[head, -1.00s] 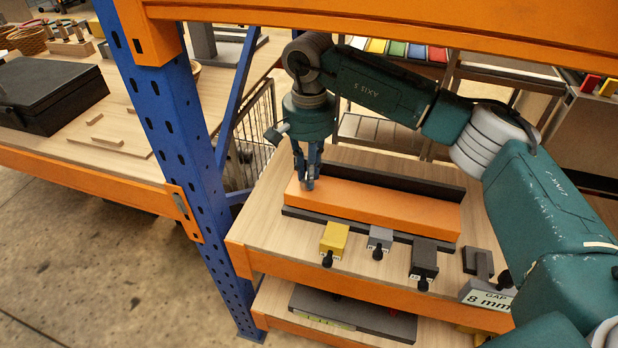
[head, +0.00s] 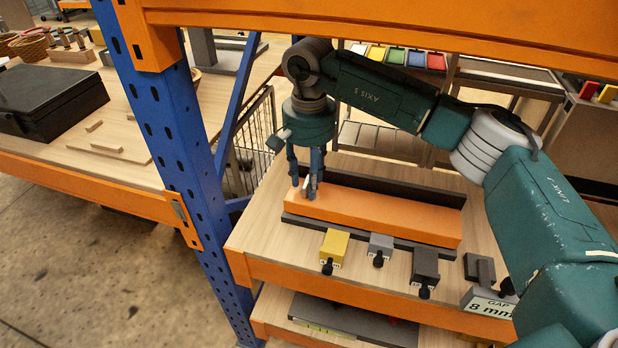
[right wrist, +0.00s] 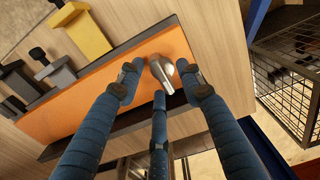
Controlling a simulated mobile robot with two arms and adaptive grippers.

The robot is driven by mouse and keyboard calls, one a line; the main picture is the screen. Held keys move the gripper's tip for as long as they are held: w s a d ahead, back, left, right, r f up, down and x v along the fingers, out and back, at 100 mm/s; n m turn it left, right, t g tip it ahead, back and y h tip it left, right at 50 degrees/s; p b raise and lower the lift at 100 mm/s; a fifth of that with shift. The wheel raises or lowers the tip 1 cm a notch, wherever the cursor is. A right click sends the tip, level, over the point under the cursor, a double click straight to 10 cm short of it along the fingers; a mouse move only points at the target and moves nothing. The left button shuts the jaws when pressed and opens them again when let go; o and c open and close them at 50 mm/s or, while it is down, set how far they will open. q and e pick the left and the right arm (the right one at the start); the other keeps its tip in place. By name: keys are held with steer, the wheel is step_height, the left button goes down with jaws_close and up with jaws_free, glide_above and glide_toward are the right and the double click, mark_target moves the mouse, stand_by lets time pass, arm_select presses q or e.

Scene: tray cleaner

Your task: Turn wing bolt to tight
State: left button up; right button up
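The wing bolt (right wrist: 165,74), a silver metal piece with a round end, stands at one end of the orange bar (right wrist: 88,97) in the right wrist view. In the head view the orange bar (head: 385,217) lies on the wooden shelf, with the bolt at its left end mostly hidden by the fingers. My right gripper (head: 306,188) reaches down over that end. In the right wrist view my right gripper (right wrist: 161,84) has its blue fingers spread around the bolt, with gaps showing on both sides. My left gripper is not in view.
A yellow block (head: 334,247), a grey block (head: 380,244) and a dark block (head: 425,266), each with a black knob, stand in front of the bar. A sign (head: 488,302) reads "GAP 8 mm". A blue rack post (head: 165,125) stands left. A wire basket (right wrist: 295,82) is nearby.

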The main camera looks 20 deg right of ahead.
step_height(320, 180, up, 12)
stand_by(0.6)
steer(key=shift+f, duration=0.1)
